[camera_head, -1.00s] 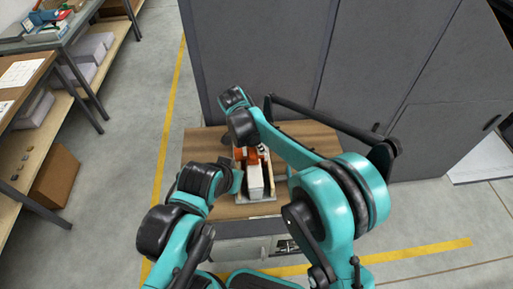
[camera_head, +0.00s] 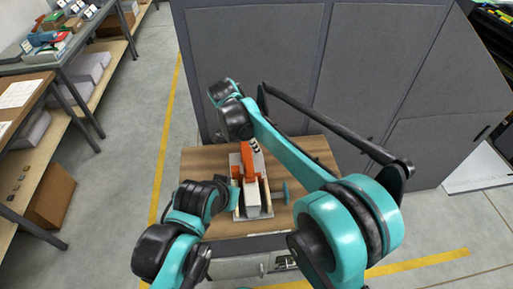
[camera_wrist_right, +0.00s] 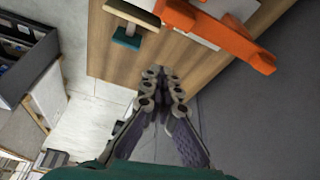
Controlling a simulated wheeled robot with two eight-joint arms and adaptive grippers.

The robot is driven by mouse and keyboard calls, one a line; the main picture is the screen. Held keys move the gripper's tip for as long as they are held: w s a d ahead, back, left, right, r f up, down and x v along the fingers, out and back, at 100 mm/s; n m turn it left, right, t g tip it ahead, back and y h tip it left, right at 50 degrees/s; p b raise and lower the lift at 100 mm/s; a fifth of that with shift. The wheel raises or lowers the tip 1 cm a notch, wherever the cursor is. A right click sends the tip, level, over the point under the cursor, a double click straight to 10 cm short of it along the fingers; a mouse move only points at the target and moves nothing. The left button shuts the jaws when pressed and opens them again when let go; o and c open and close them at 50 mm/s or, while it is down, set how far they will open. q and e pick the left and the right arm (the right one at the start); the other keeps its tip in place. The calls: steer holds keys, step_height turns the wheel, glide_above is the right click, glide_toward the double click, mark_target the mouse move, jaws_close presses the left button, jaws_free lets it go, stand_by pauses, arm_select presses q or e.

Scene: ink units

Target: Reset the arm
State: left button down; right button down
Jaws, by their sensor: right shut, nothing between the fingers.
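My right gripper (camera_wrist_right: 164,82) shows in the right wrist view. Its fingertips are together with nothing between them, off the edge of the wooden table (camera_wrist_right: 180,55). In the head view my right arm reaches over the back of the table (camera_head: 310,150), and I cannot make out its fingers there. My left arm is bent at the table's left front; its gripper does not show.
An orange part (camera_head: 248,165) and a pale block (camera_head: 252,196) sit in a tray on the table. A teal-ended tool (camera_head: 285,191) lies to their right. Grey cabinets (camera_head: 290,55) stand behind. Shelves with boxes (camera_head: 50,195) are at left.

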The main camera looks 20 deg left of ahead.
steer(key=s+d+r+n+t+y+b, duration=0.1)
steer(key=s+d+n+b, duration=0.1)
steer(key=d, duration=0.8)
steer(key=s+d+r+n+y+b, duration=0.1)
steer(key=s+d+r+n+b, duration=0.15)
steer(key=d, duration=0.65)
steer(key=s+d+f+n+t+b, duration=0.1)
steer(key=s+d+f+n+t, duration=0.1)
steer(key=s+d+f, duration=0.3)
steer(key=s+d+f+n+t+y+b, duration=0.1)
steer(key=s+d+f+n, duration=0.3)
steer(key=s+d, duration=0.4)
steer(key=shift+s+d+f+t+b, duration=0.15)
steer(key=shift+d+f+t+b, duration=0.4)
steer(key=shift+d, duration=0.55)
steer(key=shift+r, duration=0.1)
